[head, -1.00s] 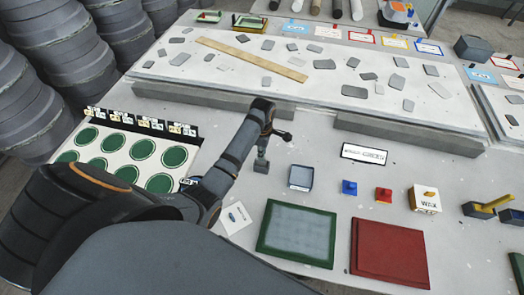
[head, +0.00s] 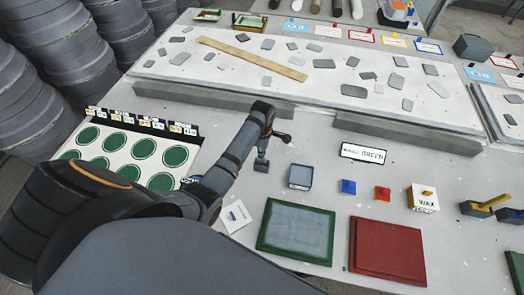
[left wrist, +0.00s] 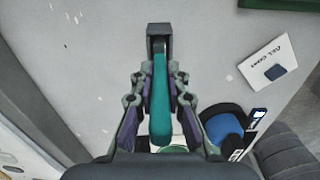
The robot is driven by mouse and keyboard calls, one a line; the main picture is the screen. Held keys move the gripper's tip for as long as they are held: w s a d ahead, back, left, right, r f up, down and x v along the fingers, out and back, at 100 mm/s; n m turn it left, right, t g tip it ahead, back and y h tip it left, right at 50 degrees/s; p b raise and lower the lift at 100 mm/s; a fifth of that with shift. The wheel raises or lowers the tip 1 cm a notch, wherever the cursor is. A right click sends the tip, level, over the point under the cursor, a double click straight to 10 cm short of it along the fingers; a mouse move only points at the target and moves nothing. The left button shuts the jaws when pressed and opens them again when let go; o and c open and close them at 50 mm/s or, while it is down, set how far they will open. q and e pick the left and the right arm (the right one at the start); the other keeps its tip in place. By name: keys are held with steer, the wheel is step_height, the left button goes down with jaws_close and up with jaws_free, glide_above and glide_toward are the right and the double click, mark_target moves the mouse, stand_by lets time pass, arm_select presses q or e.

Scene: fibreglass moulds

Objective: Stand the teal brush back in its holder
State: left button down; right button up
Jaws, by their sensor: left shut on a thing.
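My left gripper (head: 268,132) is over the grey table and shut on the teal brush. In the left wrist view the fingers (left wrist: 159,76) clasp both sides of the teal handle (left wrist: 161,100), with a dark grey head (left wrist: 159,42) at its far end. In the head view the small grey head (head: 261,165) hangs below the gripper; the handle is mostly hidden there. Whether the head touches the table I cannot tell. A grey-blue block (head: 299,176) stands just right of it; I cannot tell if it is the holder. My right gripper is out of view.
A green-rimmed tray (head: 264,240) and a red tray (head: 386,252) lie at the front. Blue (head: 348,187) and red (head: 382,194) blocks, a wax box (head: 422,197) and a dark block with a yellow handle (head: 475,209) stand to the right. A raised white board (head: 300,95) lies behind.

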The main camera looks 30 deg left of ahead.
arm_select(q)
steer(key=c, duration=1.3)
jaws_free()
steer(key=shift+o, duration=0.2)
step_height(320, 180, up, 12)
